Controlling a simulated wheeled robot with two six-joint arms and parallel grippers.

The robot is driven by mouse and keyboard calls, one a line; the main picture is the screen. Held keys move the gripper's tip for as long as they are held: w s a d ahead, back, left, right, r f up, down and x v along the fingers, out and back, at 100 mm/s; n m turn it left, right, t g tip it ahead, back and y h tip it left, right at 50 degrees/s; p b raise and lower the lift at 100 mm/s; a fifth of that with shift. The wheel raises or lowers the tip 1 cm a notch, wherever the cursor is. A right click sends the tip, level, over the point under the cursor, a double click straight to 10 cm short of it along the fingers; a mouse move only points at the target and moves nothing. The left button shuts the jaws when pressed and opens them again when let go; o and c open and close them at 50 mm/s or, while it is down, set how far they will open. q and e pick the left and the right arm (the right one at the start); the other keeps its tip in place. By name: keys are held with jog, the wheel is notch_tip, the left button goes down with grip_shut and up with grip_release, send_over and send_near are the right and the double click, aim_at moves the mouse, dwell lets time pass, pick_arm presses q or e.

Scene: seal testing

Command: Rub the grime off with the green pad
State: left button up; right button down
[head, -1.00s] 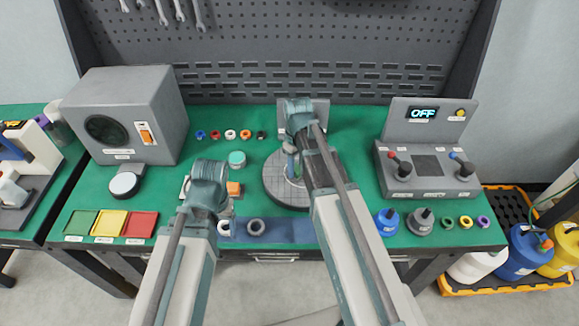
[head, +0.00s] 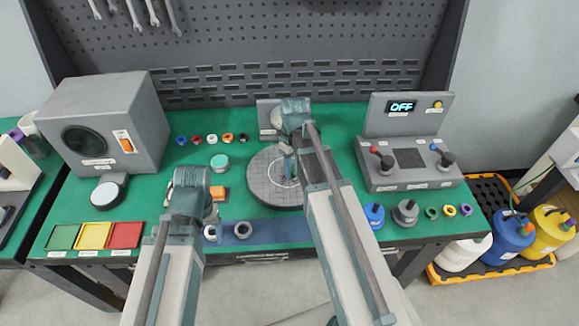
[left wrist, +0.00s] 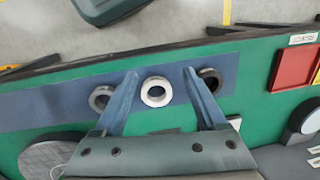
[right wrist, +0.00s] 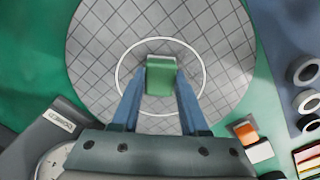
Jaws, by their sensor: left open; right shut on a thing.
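My right gripper (right wrist: 160,84) is shut on the green pad (right wrist: 161,75), over the white circle on the round grey gridded plate (right wrist: 105,45). I cannot tell whether the pad touches the plate. In the head view my right gripper (head: 291,168) hides part of the plate (head: 262,185). No clear grime mark shows; the pad and fingers cover part of the circle. My left gripper (left wrist: 161,76) is open and empty, with a white ring (left wrist: 146,93) between and beyond its fingertips in the picture. In the head view it (head: 212,213) is above the blue mat's left end.
The blue mat (head: 275,232) also carries a grey ring (head: 243,230) and a dark ring (left wrist: 211,74). A teal-lidded jar (head: 220,162) and an orange-and-white block (head: 219,194) stand left of the plate. A control box (head: 405,172) reading OFF is at right; coloured trays (head: 93,236) are front left.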

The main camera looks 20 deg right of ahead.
pick_arm(q)
jog(key=shift+d, duration=0.1)
pick_arm(e)
jog(key=shift+s+d, duration=0.25)
jog(key=shift+d, duration=0.75)
jog(key=shift+s+d, duration=0.25)
jog(key=shift+d, duration=0.7)
pick_arm(q)
notch_tip(320, 180, up, 6)
jog(key=p, duration=0.6)
pick_arm(e)
notch_tip(320, 180, up, 6)
jog(key=shift+a, duration=0.1)
pick_arm(q)
jog(key=shift+r, duration=0.1)
notch_tip(320, 180, up, 3)
jog(key=p, duration=0.3)
pick_arm(e)
notch_tip(320, 180, up, 3)
